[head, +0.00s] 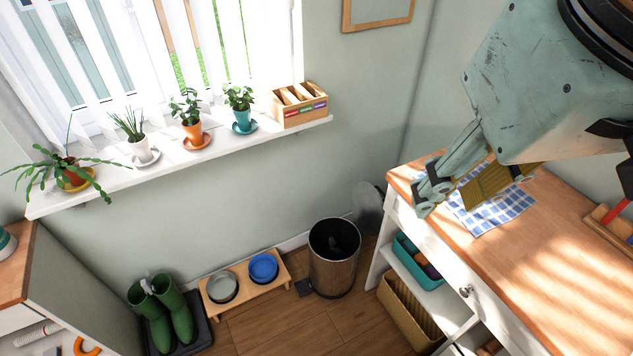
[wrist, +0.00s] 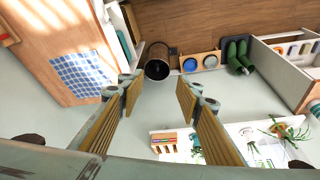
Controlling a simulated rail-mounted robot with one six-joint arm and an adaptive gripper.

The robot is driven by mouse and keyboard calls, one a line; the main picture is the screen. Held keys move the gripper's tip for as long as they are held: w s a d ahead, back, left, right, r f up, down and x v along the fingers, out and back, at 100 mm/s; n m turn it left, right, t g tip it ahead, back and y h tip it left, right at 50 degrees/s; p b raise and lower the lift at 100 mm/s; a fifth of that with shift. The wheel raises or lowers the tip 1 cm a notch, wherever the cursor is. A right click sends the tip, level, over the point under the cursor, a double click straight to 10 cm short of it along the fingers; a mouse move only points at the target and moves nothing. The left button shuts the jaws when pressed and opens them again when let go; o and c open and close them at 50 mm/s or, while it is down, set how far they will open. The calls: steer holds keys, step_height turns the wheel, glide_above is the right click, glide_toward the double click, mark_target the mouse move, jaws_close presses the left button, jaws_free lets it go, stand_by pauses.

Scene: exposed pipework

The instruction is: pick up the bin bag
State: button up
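A round metal pedal bin (head: 333,272) stands on the floor against the wall, its lid (head: 368,210) swung open at the back. Inside it is a dark shape (head: 337,242), which may be the bin bag; it is too dark to be sure. The bin also shows in the wrist view (wrist: 158,69), beyond the fingertips, its inside dark. My gripper (head: 452,192) is high at the upper right in the head view, well above and right of the bin. In the wrist view its fingers (wrist: 162,87) are wide apart with nothing between them.
A wooden counter (head: 560,250) with a checked cloth (head: 495,212) and shelves below stands right of the bin. A bowl stand (head: 245,287) and green boots (head: 163,312) are to its left. A windowsill (head: 180,167) holds potted plants and a wooden box (head: 300,104).

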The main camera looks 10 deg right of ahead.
steer(key=shift+w, duration=0.1)
steer(key=w+f+n+g, duration=0.1)
steer(key=w+f, duration=0.2)
steer(key=w, duration=1)
steer(key=w+f, duration=0.3)
steer(key=w, duration=1)
steer(key=w+f+g+b, duration=0.1)
steer(key=w+f+b, duration=0.1)
steer(key=w+f, duration=2)
steer(key=w+f+n+g, duration=0.1)
steer(key=w+f, duration=0.3)
steer(key=f, duration=0.9)
steer(key=w+f+n, duration=0.1)
steer(key=w+f, duration=0.4)
steer(key=f, duration=0.9)
step_height(320, 180, down, 31)
steer(key=s+g+b, duration=0.1)
steer(key=s, duration=0.1)
steer(key=shift+s, duration=0.25)
steer(key=shift+f, duration=0.1)
